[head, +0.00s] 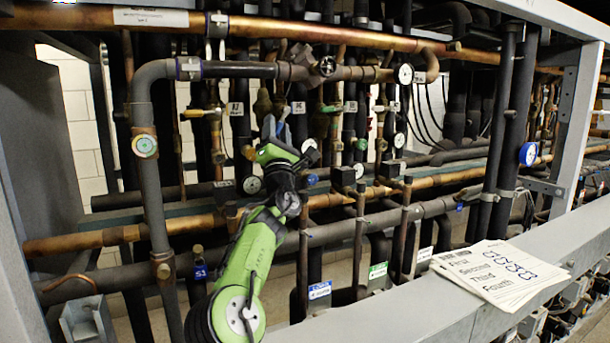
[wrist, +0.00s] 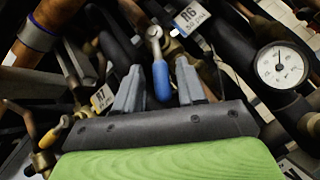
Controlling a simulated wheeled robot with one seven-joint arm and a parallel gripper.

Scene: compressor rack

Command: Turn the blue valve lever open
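The blue valve lever (wrist: 161,82) shows in the wrist view, with its metal end (wrist: 154,40) above it, next to a tag reading R6 (wrist: 190,18). My gripper (wrist: 158,84) is open. Its two grey fingers stand left and right of the lever, with a visible gap on each side. I cannot tell how deep the lever sits between them. In the head view my gripper (head: 275,130) is up among the pipes, left of centre, and mostly hides the lever.
A white dial gauge (wrist: 283,65) is right of my gripper. A yellow lever (wrist: 55,132) and a tag reading R7 (wrist: 103,98) are to the left. Copper pipes (head: 340,33) cross above. Papers (head: 495,272) lie on the front beam (head: 400,305).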

